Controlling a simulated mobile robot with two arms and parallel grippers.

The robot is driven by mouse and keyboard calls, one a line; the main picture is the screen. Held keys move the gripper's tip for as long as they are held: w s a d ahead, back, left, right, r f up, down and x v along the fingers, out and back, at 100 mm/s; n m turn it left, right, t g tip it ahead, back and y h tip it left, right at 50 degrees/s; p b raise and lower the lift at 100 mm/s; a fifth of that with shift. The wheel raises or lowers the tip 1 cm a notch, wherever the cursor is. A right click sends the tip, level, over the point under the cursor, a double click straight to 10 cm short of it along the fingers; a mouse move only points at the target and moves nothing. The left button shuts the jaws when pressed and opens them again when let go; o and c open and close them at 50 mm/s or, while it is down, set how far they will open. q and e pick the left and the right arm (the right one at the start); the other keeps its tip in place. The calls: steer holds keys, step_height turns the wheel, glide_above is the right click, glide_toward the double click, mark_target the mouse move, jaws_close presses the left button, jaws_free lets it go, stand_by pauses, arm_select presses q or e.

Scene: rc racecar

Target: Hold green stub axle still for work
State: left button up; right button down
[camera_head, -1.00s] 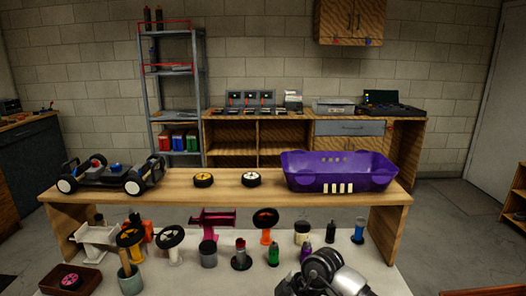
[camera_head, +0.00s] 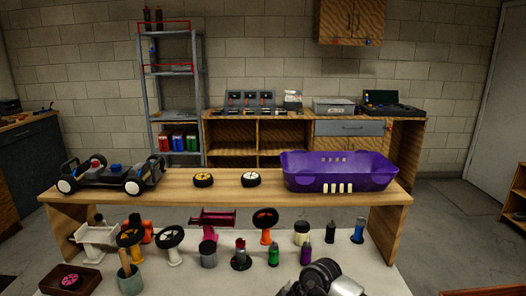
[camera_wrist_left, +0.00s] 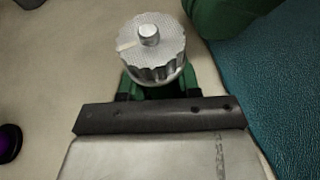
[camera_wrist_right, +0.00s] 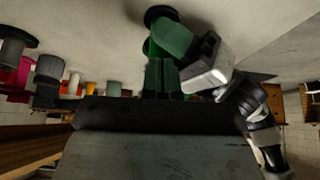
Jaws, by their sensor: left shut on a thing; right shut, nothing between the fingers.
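In the left wrist view a silver knurled hub with a short pin (camera_wrist_left: 150,40) stands at the fingertips of my left gripper (camera_wrist_left: 158,88), with green beside it on both sides. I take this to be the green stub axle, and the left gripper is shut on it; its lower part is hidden. In the right wrist view a green piece above a dark round disc (camera_wrist_right: 170,36) shows at top centre, with a silver and black gripper against its side. My right gripper (camera_wrist_right: 165,66) is shut and empty, close to that green piece.
Wheel stands and bottles, such as a green bottle (camera_head: 273,254), crowd the white table. Behind, a wooden shelf (camera_head: 225,190) carries a car chassis (camera_head: 105,174), two wheels and a purple body shell (camera_head: 338,170). A teal surface (camera_wrist_left: 265,90) fills the left wrist view's right side.

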arm_select(q)
steer(key=shift+d, duration=0.15)
arm_select(e)
steer(key=shift+s+a+f, duration=0.15)
steer(key=shift+s+f, duration=0.05)
steer(key=shift+s, duration=0.05)
stand_by(0.4)
arm_select(q)
steer(key=shift+f, duration=0.1)
arm_select(e)
step_height(320, 180, up, 6)
steer(key=shift+d+r, duration=0.15)
steer(key=shift+d, duration=0.3)
arm_select(q)
steer(key=o, duration=1)
arm_select(e)
steer(key=shift+w, duration=0.1)
arm_select(q)
steer(key=v, duration=1.2)
